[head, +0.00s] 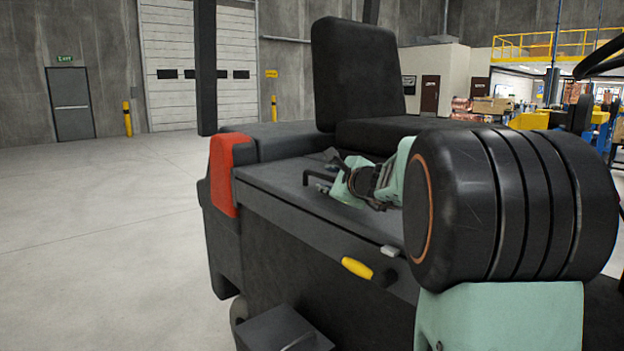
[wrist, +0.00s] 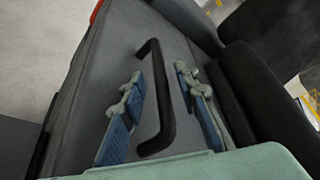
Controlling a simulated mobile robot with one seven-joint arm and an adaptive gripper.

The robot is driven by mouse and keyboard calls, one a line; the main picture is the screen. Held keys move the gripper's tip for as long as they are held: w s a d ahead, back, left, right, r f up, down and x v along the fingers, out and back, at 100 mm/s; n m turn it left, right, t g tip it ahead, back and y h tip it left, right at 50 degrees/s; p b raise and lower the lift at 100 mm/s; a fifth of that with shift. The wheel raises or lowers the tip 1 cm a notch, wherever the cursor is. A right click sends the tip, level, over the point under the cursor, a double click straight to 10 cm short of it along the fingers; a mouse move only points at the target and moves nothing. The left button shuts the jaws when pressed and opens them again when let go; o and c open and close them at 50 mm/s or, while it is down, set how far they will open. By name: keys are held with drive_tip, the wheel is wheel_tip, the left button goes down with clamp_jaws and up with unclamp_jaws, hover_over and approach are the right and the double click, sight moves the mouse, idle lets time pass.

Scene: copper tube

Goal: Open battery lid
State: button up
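The battery lid (head: 285,180) is the dark flat top panel of a vehicle, below its black seat, and it looks shut. It also fills the middle of the wrist view (wrist: 98,90). A black bar handle (wrist: 163,110) stands on the lid; part of it shows in the head view (head: 311,175). My gripper (wrist: 157,76) is open, its blue-padded fingers on either side of the handle in the wrist view. I cannot tell whether they touch it. In the head view my gripper (head: 330,170) is low over the lid, partly hidden by my arm.
The black seat (head: 358,75) rises behind the lid. A red corner piece (head: 222,175) is at its left end. A yellow grip (head: 357,267) sticks out from the vehicle's front side. The concrete floor (head: 100,230) at left is clear.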

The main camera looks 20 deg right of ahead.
drive_tip(key=shift+x, duration=1.2)
clamp_jaws()
